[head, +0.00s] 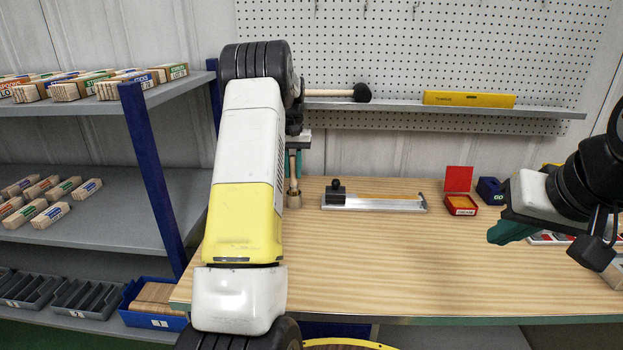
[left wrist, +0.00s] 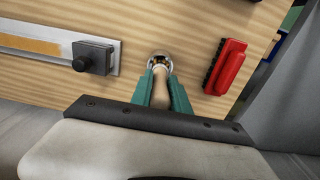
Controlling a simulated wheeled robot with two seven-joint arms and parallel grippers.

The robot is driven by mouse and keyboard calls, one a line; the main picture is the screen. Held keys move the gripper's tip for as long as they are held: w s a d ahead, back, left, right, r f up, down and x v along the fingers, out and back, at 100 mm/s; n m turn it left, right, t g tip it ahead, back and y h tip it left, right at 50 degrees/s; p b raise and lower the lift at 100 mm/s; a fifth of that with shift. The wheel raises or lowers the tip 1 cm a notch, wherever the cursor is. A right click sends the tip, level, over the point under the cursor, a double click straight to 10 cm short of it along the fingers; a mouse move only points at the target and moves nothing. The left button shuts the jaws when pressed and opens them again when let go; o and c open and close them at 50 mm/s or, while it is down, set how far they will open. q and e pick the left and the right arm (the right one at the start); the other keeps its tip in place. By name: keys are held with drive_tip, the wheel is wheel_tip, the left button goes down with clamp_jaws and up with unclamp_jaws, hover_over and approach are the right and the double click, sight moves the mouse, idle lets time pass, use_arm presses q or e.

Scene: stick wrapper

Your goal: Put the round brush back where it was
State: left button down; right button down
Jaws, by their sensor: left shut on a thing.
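The round brush (head: 293,199) has a pale wooden handle and a round metal collar, and points down upright over the left part of the workbench. My left gripper (head: 293,166) is shut on its handle. In the left wrist view the teal fingers of my left gripper (left wrist: 161,88) close on both sides of the handle of the round brush (left wrist: 159,95), with the round end beyond them. I cannot tell whether its tip touches the bench. My right gripper (head: 507,231) hangs over the right side of the bench, seen side-on, its opening unclear.
A metal guide with a black block (head: 372,201) lies right of the brush. A black-headed tool (head: 361,93) and yellow level (head: 468,99) sit on the wall ledge (head: 410,107). A red item (left wrist: 226,66) lies near the brush. The bench front (head: 420,285) is clear.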

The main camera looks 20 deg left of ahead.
sight(294, 185)
use_arm(q)
drive_tip(key=shift+f, duration=1.75)
drive_tip(key=shift+f, duration=0.1)
drive_tip(key=c, duration=1.3)
unclamp_jaws()
drive_tip(key=shift+o, duration=0.2)
